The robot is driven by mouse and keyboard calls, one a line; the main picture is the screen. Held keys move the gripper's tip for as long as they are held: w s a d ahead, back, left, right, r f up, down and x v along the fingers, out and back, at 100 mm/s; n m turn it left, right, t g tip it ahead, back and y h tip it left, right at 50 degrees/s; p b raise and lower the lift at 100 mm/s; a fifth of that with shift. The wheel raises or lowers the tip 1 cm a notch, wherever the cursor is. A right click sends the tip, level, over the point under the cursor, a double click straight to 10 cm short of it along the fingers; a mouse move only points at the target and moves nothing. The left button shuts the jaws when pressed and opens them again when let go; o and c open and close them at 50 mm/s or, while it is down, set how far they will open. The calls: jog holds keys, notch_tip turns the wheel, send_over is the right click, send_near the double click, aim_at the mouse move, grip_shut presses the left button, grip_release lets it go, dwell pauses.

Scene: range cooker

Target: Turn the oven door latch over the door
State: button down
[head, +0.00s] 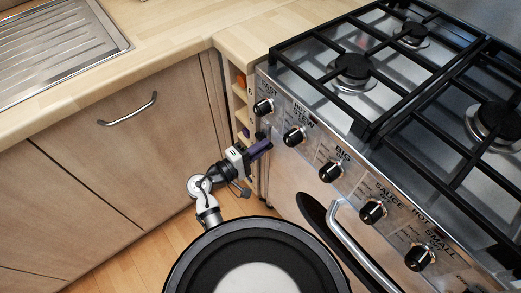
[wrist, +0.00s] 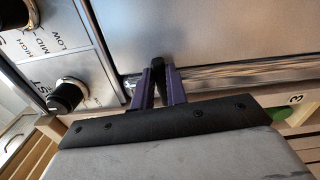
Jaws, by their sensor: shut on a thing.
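The oven door latch (wrist: 158,66) is a small dark piece at the edge of the steel oven door (wrist: 215,35) in the wrist view. My gripper (wrist: 160,82) has its two purple fingers on either side of the latch, shut on it. In the head view my gripper (head: 265,146) is at the cooker's left front corner, just below the knob row. There the latch is too small and too hidden by the fingers to make out clearly. The oven door also shows in the head view (head: 286,182), with a curved silver handle (head: 352,240).
Black control knobs (head: 331,171) line the cooker front close to my gripper. A narrow wooden rack (head: 240,112) stands left of the cooker, beside a wooden cabinet (head: 125,150). Gas burners and grates (head: 352,70) are on top. Some wooden floor (head: 130,265) is free.

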jog(key=shift+f+m+b, duration=0.2)
jog(key=shift+m+b, duration=0.2)
jog(key=shift+m, duration=0.2)
jog(key=c, duration=1.4)
grip_release()
jog(key=shift+s+a, duration=0.1)
jog(key=b+v, duration=0.1)
jog(key=v, duration=1.2)
jog(key=shift+s+a+b, duration=0.2)
jog(key=shift+a+b, duration=0.1)
